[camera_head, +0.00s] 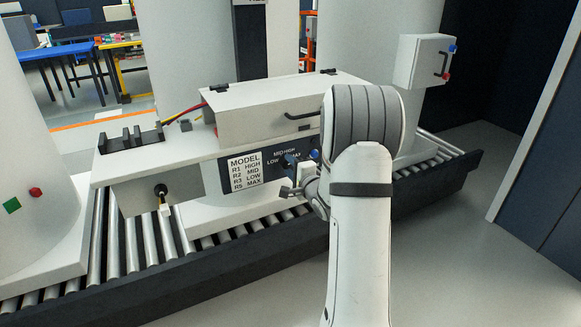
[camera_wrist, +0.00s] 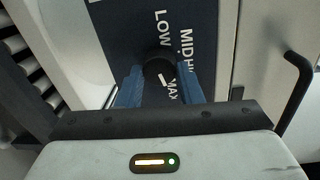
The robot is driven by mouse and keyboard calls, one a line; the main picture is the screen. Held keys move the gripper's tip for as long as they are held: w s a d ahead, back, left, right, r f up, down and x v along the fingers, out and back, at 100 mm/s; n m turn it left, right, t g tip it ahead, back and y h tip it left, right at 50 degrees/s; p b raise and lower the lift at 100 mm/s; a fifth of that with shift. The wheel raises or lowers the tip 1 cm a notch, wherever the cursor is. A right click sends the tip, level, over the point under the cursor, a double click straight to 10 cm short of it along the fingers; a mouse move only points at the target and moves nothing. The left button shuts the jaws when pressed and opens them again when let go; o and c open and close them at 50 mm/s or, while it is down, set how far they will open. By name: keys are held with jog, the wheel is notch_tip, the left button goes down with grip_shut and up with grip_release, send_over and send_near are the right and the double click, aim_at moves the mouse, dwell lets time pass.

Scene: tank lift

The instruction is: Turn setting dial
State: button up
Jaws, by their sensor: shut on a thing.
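The setting dial (camera_wrist: 158,68) is a round black knob with a white mark on a dark blue panel (camera_wrist: 115,20). In the wrist view its white mark points to the lower right, towards the word MAX. LOW, MID and part of HIGH also show around it. My gripper (camera_wrist: 159,78) is shut on the dial, with one blue finger on each side. In the head view my gripper (camera_head: 300,168) is at the right end of the panel, and my arm and gripper hide part of it.
A white MODEL card (camera_head: 245,172) lists R1 HIGH, R2 MID, R3 LOW, R5 MAX. A box with a black handle (camera_head: 302,116) sits above the panel. Conveyor rollers (camera_head: 125,250) run below. The floor in front is clear.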

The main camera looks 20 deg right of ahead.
jog(key=shift+f, duration=0.1)
jog(key=o, duration=1)
jog(key=s, duration=0.7)
jog(key=shift+s+d+r, duration=0.2)
jog(key=shift+s+r, duration=0.05)
jog(key=shift+s, duration=0.15)
